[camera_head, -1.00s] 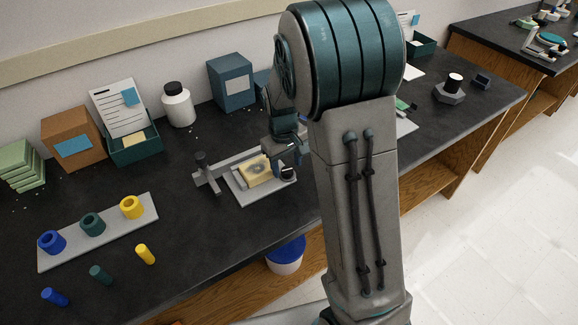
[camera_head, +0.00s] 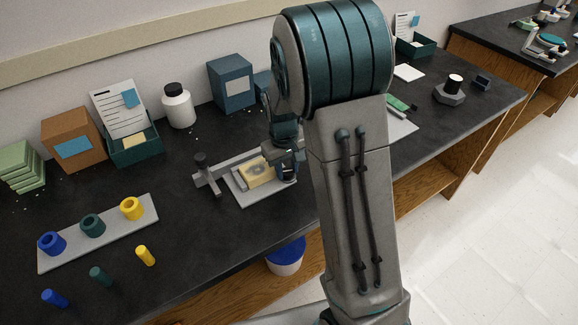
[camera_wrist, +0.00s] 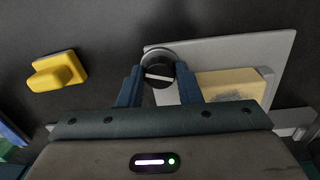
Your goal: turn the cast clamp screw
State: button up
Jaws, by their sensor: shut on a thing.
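The cast clamp (camera_head: 213,178) is a grey fixture with a flat plate and a pale yellow cast (camera_head: 257,171) held on it. In the wrist view the yellow cast (camera_wrist: 230,87) lies right of my gripper. The clamp screw (camera_wrist: 158,76) is a dark round knob with a white line across its top, running nearly sideways. My gripper (camera_wrist: 158,83) is shut on this knob, one finger on each side. In the head view my gripper (camera_head: 288,168) is at the clamp's right end and hides most of the knob.
A yellow piece (camera_wrist: 58,71) lies left of my gripper in the wrist view. A tray with coloured rings (camera_head: 110,232) and several loose pegs are at the left. A white bottle (camera_head: 178,105) and boxes stand behind. A blue-lidded bucket (camera_head: 286,255) is below the bench edge.

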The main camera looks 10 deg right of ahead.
aim_at(285, 173)
dwell(0.3)
jog(key=o, duration=1)
jog(key=r, duration=1.4)
jog(key=shift+a, duration=0.4)
jog(key=shift+s+p, duration=0.1)
jog(key=shift+p, duration=0.2)
